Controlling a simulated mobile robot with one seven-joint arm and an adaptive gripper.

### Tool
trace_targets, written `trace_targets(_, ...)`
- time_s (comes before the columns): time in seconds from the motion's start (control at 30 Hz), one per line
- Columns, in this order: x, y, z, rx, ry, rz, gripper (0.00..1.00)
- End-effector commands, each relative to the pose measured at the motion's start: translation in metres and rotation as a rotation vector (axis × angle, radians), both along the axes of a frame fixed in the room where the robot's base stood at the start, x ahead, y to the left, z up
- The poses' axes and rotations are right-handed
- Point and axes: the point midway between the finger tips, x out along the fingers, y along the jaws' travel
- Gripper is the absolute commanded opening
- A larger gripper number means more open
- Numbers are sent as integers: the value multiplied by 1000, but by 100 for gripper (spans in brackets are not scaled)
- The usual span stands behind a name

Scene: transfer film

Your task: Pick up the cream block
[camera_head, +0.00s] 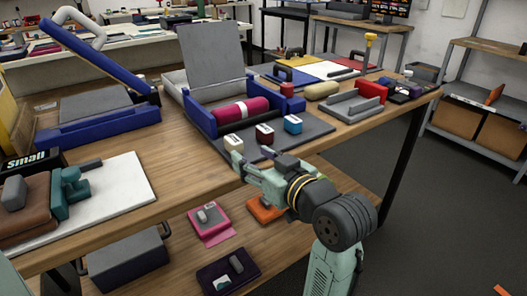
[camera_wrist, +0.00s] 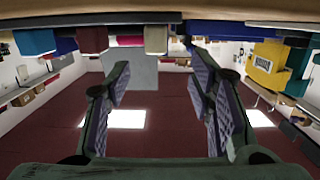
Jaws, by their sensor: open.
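The cream block (camera_head: 233,141) is small and upright, at the left end of a row of three small blocks on a grey mat. It also shows in the upside-down wrist view (camera_wrist: 156,40), near the top, between the lines of the fingers and beyond the tips. My gripper (camera_head: 238,161) is just in front of this block and low at the table's front edge. In the wrist view my gripper (camera_wrist: 158,70) has its fingers wide apart with nothing between them. In the head view the fingers partly hide the block's lower part.
A dark red block (camera_head: 264,135) and a blue block (camera_head: 293,125) stand right of the cream one. Behind them is an open blue press (camera_head: 203,120) with a magenta roll (camera_head: 241,112) and raised grey lid (camera_head: 210,58). A lower shelf (camera_head: 175,235) holds several items.

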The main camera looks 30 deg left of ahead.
Motion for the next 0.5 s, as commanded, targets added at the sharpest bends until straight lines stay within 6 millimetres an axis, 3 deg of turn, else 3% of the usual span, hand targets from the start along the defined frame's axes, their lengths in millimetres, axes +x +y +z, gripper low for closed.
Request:
trace_targets(0.3,17,42,-7,-4,6,4,49)
trace_targets(0.5,24,55,-8,-5,5,3,49)
